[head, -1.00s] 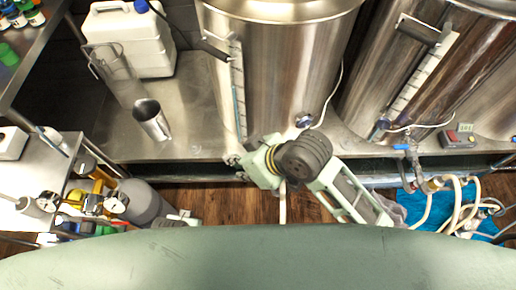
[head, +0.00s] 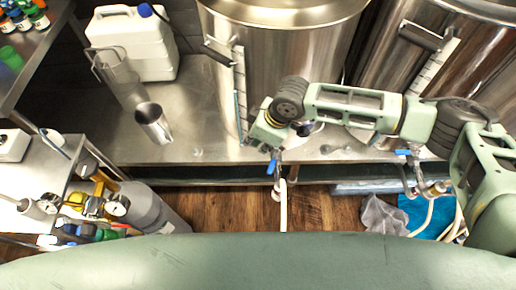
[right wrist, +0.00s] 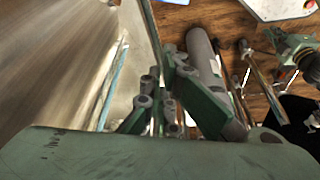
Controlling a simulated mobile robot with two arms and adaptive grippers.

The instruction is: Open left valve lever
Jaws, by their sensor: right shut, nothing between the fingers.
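The left valve's blue lever (head: 271,167) shows in the head view below the front of the left tank (head: 285,50), with a pale hose (head: 283,205) hanging under it. The lever points down toward the floor. My right gripper (head: 250,140) is just above and left of the lever, close to the tank's base, and looks apart from it. In the right wrist view the fingers of my right gripper (right wrist: 162,92) are shut and empty beside the tank wall. The left valve's body is partly hidden by the right gripper. My left gripper cannot be made out.
A second valve with a blue lever (head: 403,152) is under the right tank (head: 395,60). A grey cloth (head: 383,215) lies on the floor. A grey cylinder (head: 150,208) stands lower left.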

